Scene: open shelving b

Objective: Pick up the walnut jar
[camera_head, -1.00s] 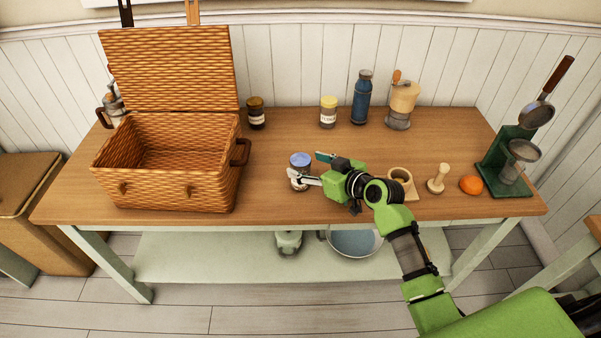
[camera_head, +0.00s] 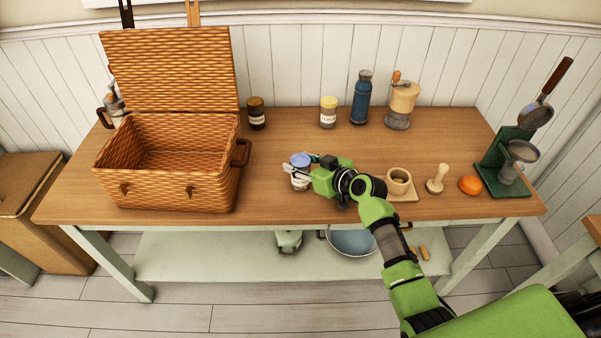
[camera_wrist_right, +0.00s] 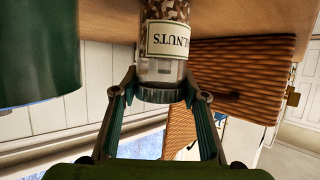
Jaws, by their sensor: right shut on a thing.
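The walnut jar (camera_head: 300,181) has a blue lid in the head view and stands upright near the front middle of the table (camera_head: 290,135). I cannot tell any gap under the jar. My left gripper is in neither view.
An open wicker basket (camera_head: 165,195) stands to the left.

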